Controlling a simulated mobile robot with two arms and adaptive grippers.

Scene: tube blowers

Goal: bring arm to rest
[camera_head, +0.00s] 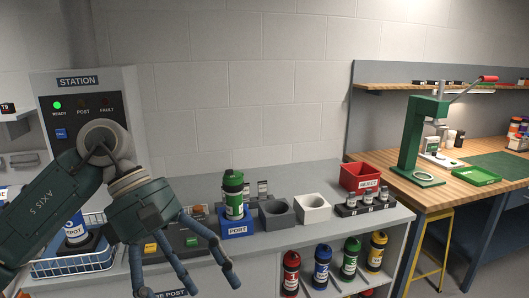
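My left arm comes in from the left, and its gripper (197,284) hangs over the front of the grey counter. Its fingers point down and are spread apart, with nothing seen between them. A green tube (234,196) with a dark band stands upright in the blue block marked PORT (237,228), to the right of the gripper and apart from it. My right gripper is not in view.
The station panel (85,110) shows a lit green READY light. Grey (276,215) and white holders (313,208) and a red reject bin (360,177) stand rightward. Several coloured bottles fill the lower shelf.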

